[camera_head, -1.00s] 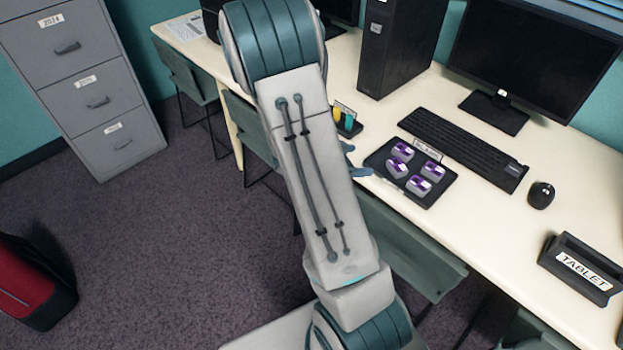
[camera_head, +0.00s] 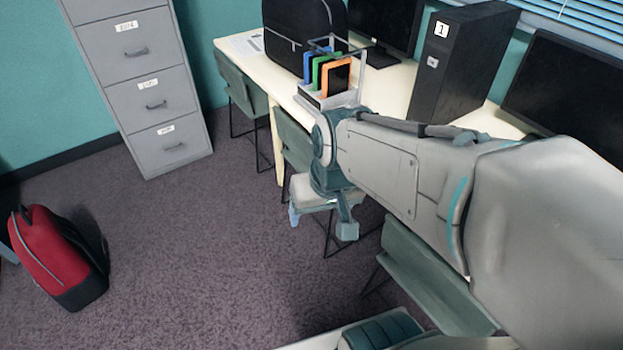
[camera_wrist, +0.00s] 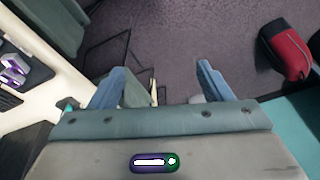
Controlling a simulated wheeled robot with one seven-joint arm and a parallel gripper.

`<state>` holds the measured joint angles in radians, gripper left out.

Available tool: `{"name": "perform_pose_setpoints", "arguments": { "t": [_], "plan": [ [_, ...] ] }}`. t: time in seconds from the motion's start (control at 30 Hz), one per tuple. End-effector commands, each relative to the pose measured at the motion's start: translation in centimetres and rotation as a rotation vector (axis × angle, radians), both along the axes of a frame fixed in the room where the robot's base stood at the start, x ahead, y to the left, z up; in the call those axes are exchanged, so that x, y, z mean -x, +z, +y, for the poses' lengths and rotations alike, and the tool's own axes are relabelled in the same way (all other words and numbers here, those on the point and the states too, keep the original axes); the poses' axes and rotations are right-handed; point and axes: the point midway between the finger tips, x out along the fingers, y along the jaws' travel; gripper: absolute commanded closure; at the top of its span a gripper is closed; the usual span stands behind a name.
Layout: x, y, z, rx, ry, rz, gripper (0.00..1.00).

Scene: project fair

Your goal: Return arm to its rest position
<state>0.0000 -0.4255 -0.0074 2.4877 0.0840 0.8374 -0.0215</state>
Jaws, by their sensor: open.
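My arm reaches across the right half of the head view, with its far end over the floor beside the desk. My gripper (camera_head: 322,225) hangs there in front of the chairs, with its fingers apart. In the wrist view, my gripper (camera_wrist: 163,88) shows two blue fingers spread wide with nothing between them. A green chair and the carpet lie beyond the fingers. My arm hides much of the desk's middle and right side in the head view.
A long cream desk (camera_head: 262,75) holds a black tower (camera_head: 455,70), monitors, a black bag (camera_head: 295,30) and a rack of coloured tablets (camera_head: 335,78). Green chairs (camera_head: 425,270) stand along it. A grey filing cabinet (camera_head: 145,95) and a red backpack (camera_head: 55,255) stand left. The carpet between is clear.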

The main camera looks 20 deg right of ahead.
Motion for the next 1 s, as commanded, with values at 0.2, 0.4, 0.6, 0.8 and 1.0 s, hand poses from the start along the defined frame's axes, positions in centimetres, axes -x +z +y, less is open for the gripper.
{"name": "perform_pose_setpoints", "arguments": {
  "t": [0.2, 0.4, 0.6, 0.8, 1.0],
  "plan": [
    [2.0, 0.3, -0.8, 0.063, 0.031, 0.046, 0.28],
    [2.0, 0.3, -0.8, 0.062, 0.030, 0.046, 0.28],
    [1.9, 2.2, -0.8, 0.064, 0.026, 0.035, 0.28],
    [1.9, 6.2, -1.0, 0.068, 0.014, 0.008, 0.28],
    [1.9, 6.4, -1.0, 0.068, 0.013, 0.007, 0.28]
  ]
}}
